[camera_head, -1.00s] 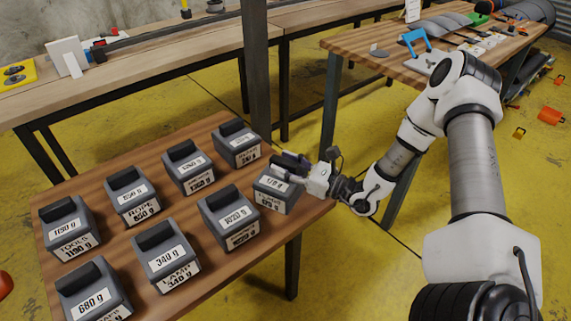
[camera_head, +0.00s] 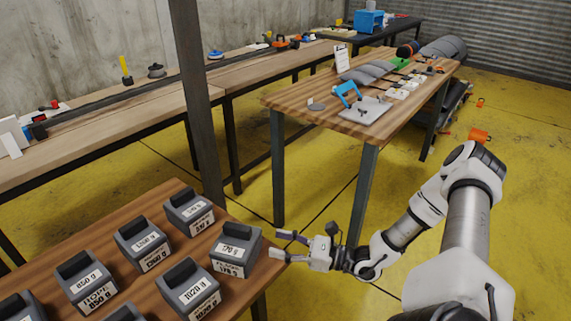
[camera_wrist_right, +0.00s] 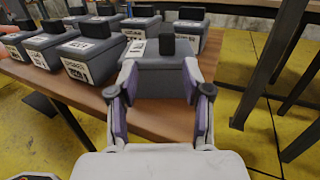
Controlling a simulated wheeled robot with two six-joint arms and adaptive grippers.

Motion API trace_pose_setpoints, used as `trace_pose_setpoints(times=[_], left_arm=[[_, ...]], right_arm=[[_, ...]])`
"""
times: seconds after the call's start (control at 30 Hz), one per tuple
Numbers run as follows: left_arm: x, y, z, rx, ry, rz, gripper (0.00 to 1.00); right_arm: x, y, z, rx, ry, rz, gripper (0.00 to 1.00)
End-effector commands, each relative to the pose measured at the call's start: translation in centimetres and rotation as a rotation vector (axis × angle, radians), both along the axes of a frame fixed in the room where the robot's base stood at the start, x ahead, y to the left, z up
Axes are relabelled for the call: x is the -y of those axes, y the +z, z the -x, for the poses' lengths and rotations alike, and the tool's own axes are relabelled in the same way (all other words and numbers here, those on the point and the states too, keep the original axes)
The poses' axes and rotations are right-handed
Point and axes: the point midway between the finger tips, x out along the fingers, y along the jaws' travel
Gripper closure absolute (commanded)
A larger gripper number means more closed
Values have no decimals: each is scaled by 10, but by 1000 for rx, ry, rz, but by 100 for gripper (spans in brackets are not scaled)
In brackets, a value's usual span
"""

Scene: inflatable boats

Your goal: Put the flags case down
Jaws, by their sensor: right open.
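The flags case (camera_head: 235,251) is a grey box with a dark handle and a white 170 g label. It stands upright at the right end of the wooden table (camera_head: 262,262) in the head view. In the right wrist view the case (camera_wrist_right: 160,78) sits just ahead of the fingers. My right gripper (camera_head: 281,245) is open and empty, just right of the case and apart from it. In the right wrist view its purple-padded fingers (camera_wrist_right: 158,120) are spread. My left gripper is not in view.
Several similar grey labelled cases, such as the 1020 g case (camera_head: 188,290), stand left of the flags case. A dark post (camera_head: 196,100) rises behind the table. Another table (camera_head: 290,97) holds pouches and a clipboard. Yellow floor lies open to the right.

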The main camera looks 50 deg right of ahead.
Motion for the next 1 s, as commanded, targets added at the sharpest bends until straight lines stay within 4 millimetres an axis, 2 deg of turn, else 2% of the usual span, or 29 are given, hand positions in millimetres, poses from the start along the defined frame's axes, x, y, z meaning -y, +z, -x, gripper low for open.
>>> trace_pose_setpoints(times=[0.07,0.13,0.17,0.2,0.23,0.3,0.4,0.47,0.5,0.57,0.63,0.7,0.77,1.0], left_arm=[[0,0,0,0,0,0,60],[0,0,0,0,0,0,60],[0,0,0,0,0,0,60],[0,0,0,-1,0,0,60],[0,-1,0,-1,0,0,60],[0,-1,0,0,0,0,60],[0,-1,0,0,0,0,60],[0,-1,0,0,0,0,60],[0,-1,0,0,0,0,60],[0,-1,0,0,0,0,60],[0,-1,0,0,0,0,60],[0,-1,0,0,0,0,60],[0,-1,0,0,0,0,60],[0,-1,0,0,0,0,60]], right_arm=[[-31,-10,7,-53,131,60,51],[-77,-31,26,-142,352,173,51],[-99,-44,41,-191,473,244,51],[-124,-64,68,-258,654,362,51],[-138,-80,92,-303,795,463,51],[-149,-115,147,-377,1114,734,51],[-128,-150,197,-349,1499,1161,51],[-114,-163,203,-241,1673,1416,51],[-110,-169,200,-135,1758,1569,51],[-113,-174,190,48,1836,1753,51],[-126,-177,179,251,1869,1888,51],[-139,-177,172,395,1868,1958,51],[-145,-177,169,458,1862,1984,51],[-147,-177,167,476,1854,1993,51]])
